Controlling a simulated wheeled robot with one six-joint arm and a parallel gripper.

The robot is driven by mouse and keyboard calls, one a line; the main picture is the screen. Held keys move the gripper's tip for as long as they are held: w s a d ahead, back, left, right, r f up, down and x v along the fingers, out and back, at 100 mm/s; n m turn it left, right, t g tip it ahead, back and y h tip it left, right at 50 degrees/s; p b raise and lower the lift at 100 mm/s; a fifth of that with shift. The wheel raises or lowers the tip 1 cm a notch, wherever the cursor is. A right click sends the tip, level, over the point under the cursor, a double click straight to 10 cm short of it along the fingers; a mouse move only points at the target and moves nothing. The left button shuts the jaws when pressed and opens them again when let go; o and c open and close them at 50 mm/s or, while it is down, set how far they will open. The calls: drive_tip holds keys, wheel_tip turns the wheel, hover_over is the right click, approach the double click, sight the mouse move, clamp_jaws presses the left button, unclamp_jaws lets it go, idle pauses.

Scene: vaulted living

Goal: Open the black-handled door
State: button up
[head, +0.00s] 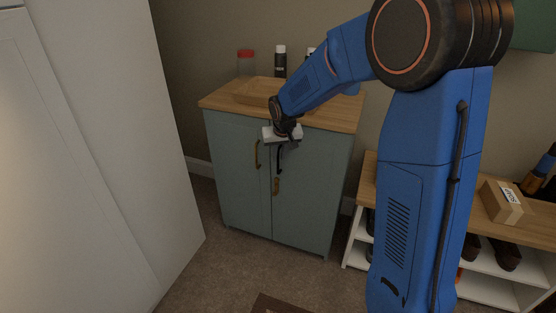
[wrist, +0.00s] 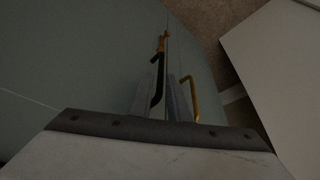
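A grey-green cabinet (head: 238,185) with a wooden top has two doors, both looking closed. The right door (head: 310,195) carries the black handle (head: 279,160), with a brass-coloured piece (head: 276,186) at its lower end. The left door carries a brass handle (head: 257,154). My gripper (head: 282,142) is at the upper end of the black handle. In the wrist view its two grey fingers (wrist: 160,98) stand apart, with the black handle (wrist: 158,82) between them. The brass handle (wrist: 194,108) is just beyond the right finger. Contact with the black handle is not clear.
A wooden tray (head: 250,92), a red-lidded jar (head: 246,62) and dark bottles (head: 280,62) stand on the cabinet top. A white panel (head: 90,150) rises at the left. A shoe bench (head: 365,190) with a box (head: 503,203) is at the right. Carpet (head: 215,270) before the cabinet looks free.

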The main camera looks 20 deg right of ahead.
sight(278, 157)
drive_tip(key=shift+x, duration=1.55)
clamp_jaws()
